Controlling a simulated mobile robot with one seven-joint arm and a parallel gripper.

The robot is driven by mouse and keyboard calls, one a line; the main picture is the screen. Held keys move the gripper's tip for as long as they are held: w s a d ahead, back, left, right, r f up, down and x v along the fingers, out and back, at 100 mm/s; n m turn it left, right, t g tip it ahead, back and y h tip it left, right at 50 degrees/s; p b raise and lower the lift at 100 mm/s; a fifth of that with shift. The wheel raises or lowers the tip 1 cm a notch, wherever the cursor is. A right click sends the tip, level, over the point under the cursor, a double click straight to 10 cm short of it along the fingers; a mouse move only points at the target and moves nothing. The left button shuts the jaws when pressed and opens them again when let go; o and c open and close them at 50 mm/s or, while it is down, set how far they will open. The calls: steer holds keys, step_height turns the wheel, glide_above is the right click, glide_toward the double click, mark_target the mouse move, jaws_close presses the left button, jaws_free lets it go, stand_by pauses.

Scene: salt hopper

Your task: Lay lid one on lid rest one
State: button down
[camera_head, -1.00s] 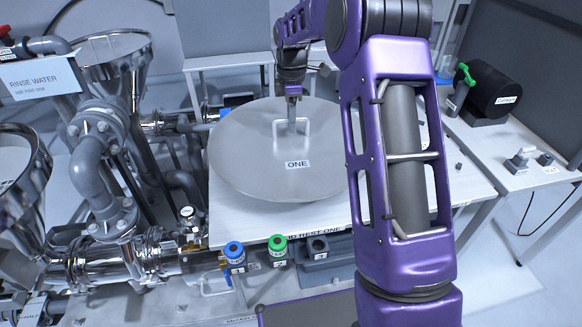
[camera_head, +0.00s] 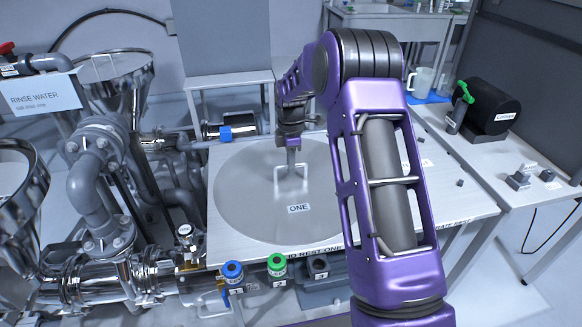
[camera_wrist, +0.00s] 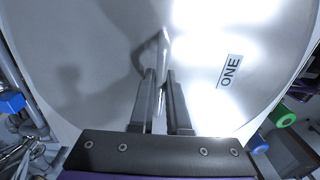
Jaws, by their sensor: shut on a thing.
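Lid one (camera_head: 250,215) is a large round metal disc labelled ONE, with an upright loop handle (camera_head: 303,184) at its middle. My gripper (camera_head: 291,168) is shut on the lid's handle. In the wrist view my gripper (camera_wrist: 162,95) has a finger on each side of the handle, above the lid (camera_wrist: 75,60).
Pipes and a metal funnel (camera_head: 112,70) stand close at the left. A blue-capped valve (camera_head: 232,270) and a green-capped one (camera_head: 277,264) are at the front edge. A black cylinder (camera_head: 488,108) and small fittings are on the right bench.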

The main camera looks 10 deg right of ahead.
steer(key=c, duration=0.9)
jaws_free()
steer(key=shift+r, duration=0.1)
step_height(320, 180, up, 12)
steer(key=shift+f+p, duration=0.1)
steer(key=shift+p, duration=0.6)
